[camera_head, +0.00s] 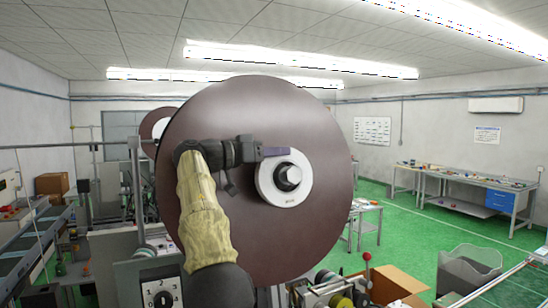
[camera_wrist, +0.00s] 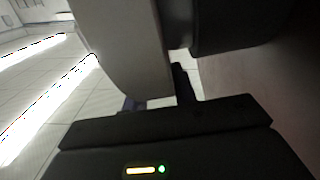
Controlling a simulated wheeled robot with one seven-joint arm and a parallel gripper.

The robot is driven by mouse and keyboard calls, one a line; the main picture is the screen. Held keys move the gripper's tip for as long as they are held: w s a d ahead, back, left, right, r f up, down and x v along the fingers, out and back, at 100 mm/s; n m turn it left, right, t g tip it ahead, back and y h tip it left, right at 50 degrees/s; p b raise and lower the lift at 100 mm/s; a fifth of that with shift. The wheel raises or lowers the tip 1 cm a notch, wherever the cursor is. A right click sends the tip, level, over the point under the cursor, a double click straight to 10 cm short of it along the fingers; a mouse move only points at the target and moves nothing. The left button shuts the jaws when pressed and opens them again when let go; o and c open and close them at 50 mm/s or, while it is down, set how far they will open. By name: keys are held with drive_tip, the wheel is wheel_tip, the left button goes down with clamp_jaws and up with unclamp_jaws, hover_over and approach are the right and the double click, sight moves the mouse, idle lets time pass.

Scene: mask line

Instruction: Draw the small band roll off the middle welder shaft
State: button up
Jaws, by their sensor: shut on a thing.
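The small band roll (camera_head: 296,188) is a white ring around a dark shaft end (camera_head: 289,176), in front of a large brown disc (camera_head: 240,240). My gripper (camera_head: 274,152) reaches in from the left and meets the roll's upper left rim. In the wrist view the roll's pale wall (camera_wrist: 122,40) passes between my two fingers (camera_wrist: 160,92), and my gripper is shut on it. A dark round part (camera_wrist: 225,25), which looks like the shaft end, shows beside it. The head view does not show whether the roll has shifted along the shaft.
A second brown disc (camera_head: 152,124) stands partly hidden behind the large one. Machine parts (camera_head: 150,270) stand at the lower left. An open cardboard box (camera_head: 395,284) and a grey bin (camera_head: 468,268) are at the lower right. Green floor (camera_head: 415,240) is clear towards the workbenches (camera_head: 470,205).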

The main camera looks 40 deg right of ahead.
drive_tip(key=s+a+r+b, duration=0.2)
drive_tip(key=s+b, duration=0.5)
drive_tip(key=s, duration=0.3)
drive_tip(key=shift+a+r, duration=0.2)
drive_tip(key=shift+r, duration=0.05)
idle(2.1)
idle(0.3)
drive_tip(key=s+f+b, duration=0.1)
drive_tip(key=b, duration=0.1)
drive_tip(key=s+f+b, duration=0.1)
drive_tip(key=s+b, duration=0.1)
drive_tip(key=s+a+b, duration=0.1)
drive_tip(key=b, duration=0.1)
drive_tip(key=shift+s+a+f, duration=0.1)
drive_tip(key=shift+s+f, duration=0.3)
drive_tip(key=shift+r, duration=0.1)
idle(0.3)
drive_tip(key=w+r+p, duration=0.1)
drive_tip(key=p, duration=0.1)
drive_tip(key=w+p, duration=0.2)
drive_tip(key=w+d+r+p, duration=0.1)
drive_tip(key=p, duration=0.1)
drive_tip(key=shift+w+d+r, duration=0.1)
drive_tip(key=shift+w+r, duration=0.2)
drive_tip(key=shift+w, duration=0.05)
